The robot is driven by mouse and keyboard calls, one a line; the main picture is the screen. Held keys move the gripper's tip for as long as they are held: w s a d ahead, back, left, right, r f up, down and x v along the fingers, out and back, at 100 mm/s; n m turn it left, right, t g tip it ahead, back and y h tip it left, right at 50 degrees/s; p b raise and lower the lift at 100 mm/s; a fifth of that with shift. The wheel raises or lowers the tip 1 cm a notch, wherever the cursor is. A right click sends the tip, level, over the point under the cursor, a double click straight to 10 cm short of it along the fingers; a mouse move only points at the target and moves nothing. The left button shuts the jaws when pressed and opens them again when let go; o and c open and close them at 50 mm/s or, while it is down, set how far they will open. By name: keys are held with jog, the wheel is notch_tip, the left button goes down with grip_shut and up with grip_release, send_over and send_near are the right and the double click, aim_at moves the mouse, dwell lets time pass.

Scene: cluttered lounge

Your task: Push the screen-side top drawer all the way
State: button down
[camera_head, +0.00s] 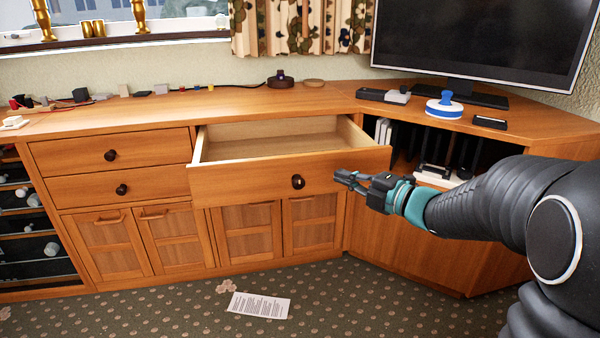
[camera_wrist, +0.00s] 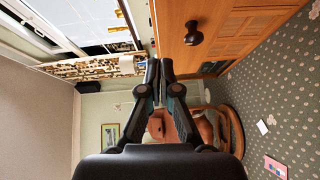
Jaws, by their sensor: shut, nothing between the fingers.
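The screen-side top drawer (camera_head: 240,183) is pulled well out of the wooden cabinet, and its inside (camera_head: 270,143) looks empty. Its front carries one dark round knob (camera_head: 298,181); a dark knob also shows in the wrist view (camera_wrist: 193,34). My gripper (camera_head: 340,178) is shut and empty. In the head view it appears at the right part of the drawer front, to the right of the knob. Whether it touches the front cannot be told. In the wrist view the closed fingertips (camera_wrist: 159,64) appear beside the wooden front. The screen (camera_head: 480,40) stands on the cabinet at the right.
Two shut drawers (camera_head: 110,150) are at the left. Cabinet doors (camera_head: 248,232) lie below the open drawer. An open shelf with white items (camera_head: 440,176) is behind my arm. Small objects line the cabinet top. A paper sheet (camera_head: 259,305) lies on the otherwise mostly clear carpet.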

jog(key=s+a+f+n+g+y, duration=0.1)
jog(key=f+n+g+y, duration=0.1)
send_near(284, 165)
jog(key=a, duration=0.3)
jog(key=shift+w+a+n+g, duration=0.3)
jog(key=shift+w+a, duration=0.55)
jog(key=shift+w, duration=0.25)
jog(key=shift+w+a, duration=0.2)
jog(key=shift+w, duration=0.4)
jog(key=shift+a, duration=0.1)
